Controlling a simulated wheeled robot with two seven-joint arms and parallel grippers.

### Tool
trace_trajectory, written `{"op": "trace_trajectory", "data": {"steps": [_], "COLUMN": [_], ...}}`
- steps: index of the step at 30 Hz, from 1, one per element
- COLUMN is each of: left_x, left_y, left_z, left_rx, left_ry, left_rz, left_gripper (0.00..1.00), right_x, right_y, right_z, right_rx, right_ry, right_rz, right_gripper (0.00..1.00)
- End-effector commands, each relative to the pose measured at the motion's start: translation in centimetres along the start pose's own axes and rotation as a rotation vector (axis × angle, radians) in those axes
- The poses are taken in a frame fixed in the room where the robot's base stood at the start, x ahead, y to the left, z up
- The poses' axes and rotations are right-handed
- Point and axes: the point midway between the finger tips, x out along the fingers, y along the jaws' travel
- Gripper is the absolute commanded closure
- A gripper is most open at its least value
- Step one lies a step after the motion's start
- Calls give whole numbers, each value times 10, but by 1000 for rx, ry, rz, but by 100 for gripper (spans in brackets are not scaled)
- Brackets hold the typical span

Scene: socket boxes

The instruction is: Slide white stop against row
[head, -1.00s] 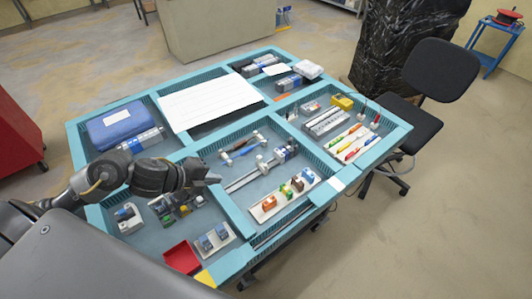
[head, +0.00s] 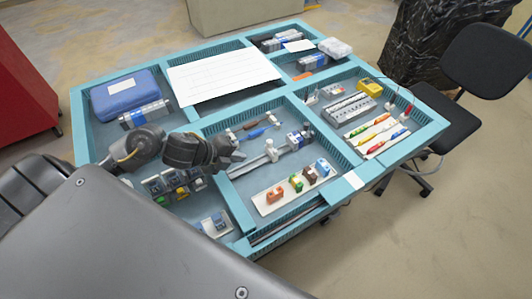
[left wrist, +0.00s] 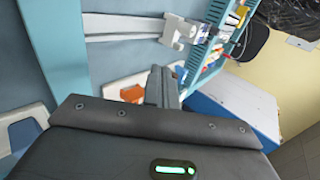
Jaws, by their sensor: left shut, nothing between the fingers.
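A metal rail (head: 247,167) lies in the middle compartment of the blue-edged table. The white stop (head: 271,154) sits on this rail, with a short row of white, blue and grey modules (head: 296,140) to its right. The left wrist view shows the stop (left wrist: 176,31) on the rail (left wrist: 122,27), with the row (left wrist: 204,33) beyond it. My left gripper (head: 238,158) is shut and empty, above the rail's left part and left of the stop. Its fingers (left wrist: 162,86) look apart from the stop. My right gripper is out of view.
A white strip with coloured blocks (head: 292,188) lies in front of the rail. Tools with blue handles (head: 258,132) lie behind it. A divider (head: 238,208) bounds the compartment on the left. A large white sheet (head: 222,79) lies farther back.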

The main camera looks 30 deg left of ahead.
Motion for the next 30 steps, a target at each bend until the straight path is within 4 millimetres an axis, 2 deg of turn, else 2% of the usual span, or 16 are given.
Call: {"op": "trace_trajectory", "data": {"steps": [6, 11, 13, 18, 30], "left_x": [47, 78, 84, 98, 105], "left_y": [-2, -2, -14, -25, -29], "left_z": [-1, -1, 0, -1, -1], "left_rx": [-6, -4, -2, -1, 2], "left_ry": [2, 3, 2, 2, 2], "left_rz": [-3, -1, -4, -1, -1], "left_gripper": [100, 100, 100, 100, 100], "right_x": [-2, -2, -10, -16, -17], "right_y": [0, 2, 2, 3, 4], "right_z": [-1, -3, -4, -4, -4], "right_rx": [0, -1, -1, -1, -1], "right_ry": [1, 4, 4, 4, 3], "right_rz": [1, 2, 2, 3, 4], "right_gripper": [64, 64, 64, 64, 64]}}
